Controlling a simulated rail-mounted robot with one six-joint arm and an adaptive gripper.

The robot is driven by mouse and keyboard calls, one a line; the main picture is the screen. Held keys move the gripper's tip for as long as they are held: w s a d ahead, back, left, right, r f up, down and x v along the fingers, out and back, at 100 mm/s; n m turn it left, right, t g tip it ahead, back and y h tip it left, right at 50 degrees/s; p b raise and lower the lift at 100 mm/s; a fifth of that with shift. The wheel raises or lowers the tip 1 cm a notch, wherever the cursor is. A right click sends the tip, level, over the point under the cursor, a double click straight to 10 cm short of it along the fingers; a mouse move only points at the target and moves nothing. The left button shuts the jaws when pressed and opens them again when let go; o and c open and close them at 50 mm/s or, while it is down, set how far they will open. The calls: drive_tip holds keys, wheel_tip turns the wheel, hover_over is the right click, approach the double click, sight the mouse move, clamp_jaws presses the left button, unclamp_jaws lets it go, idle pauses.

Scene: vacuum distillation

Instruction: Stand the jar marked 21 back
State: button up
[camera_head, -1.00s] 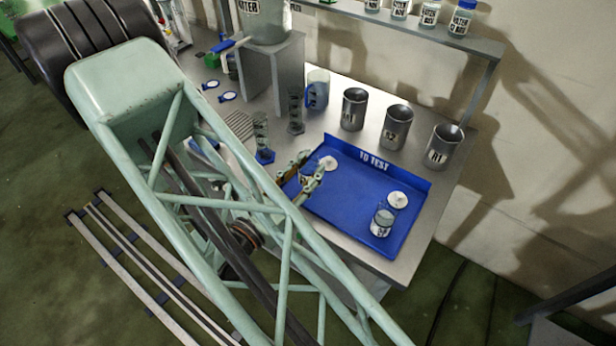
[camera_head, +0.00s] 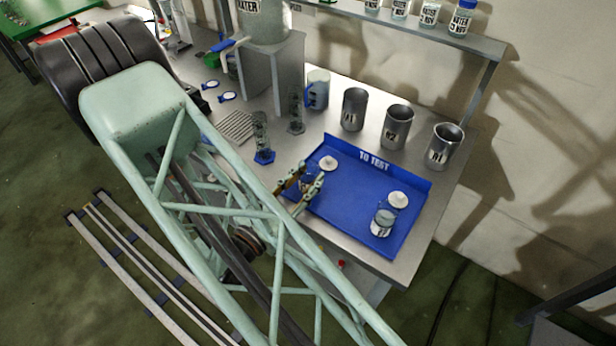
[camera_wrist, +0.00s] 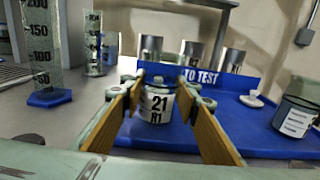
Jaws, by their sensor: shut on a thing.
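The jar marked 21 (camera_wrist: 156,102) is a small jar with a white label reading "21 R1". It stands upright between the two fingers of my gripper (camera_wrist: 158,88) in the wrist view. My gripper is shut on it. In the head view my gripper (camera_head: 303,187) is at the left side of the blue "TO TEST" tray (camera_head: 345,205), and the jar is mostly hidden by the fingers. I cannot tell whether its base touches the tray.
Another labelled jar (camera_head: 383,223) stands at the tray's front right. Several metal beakers (camera_head: 397,127) stand behind the tray. A cylinder with a blue base (camera_head: 262,140) stands left. The tray's middle is clear.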

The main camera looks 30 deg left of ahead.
drive_tip(key=shift+f, duration=0.1)
drive_tip(key=o, duration=1)
drive_tip(key=shift+c, duration=0.2)
drive_tip(key=s, duration=1.2)
drive_tip(key=shift+a, duration=0.2)
idle(0.5)
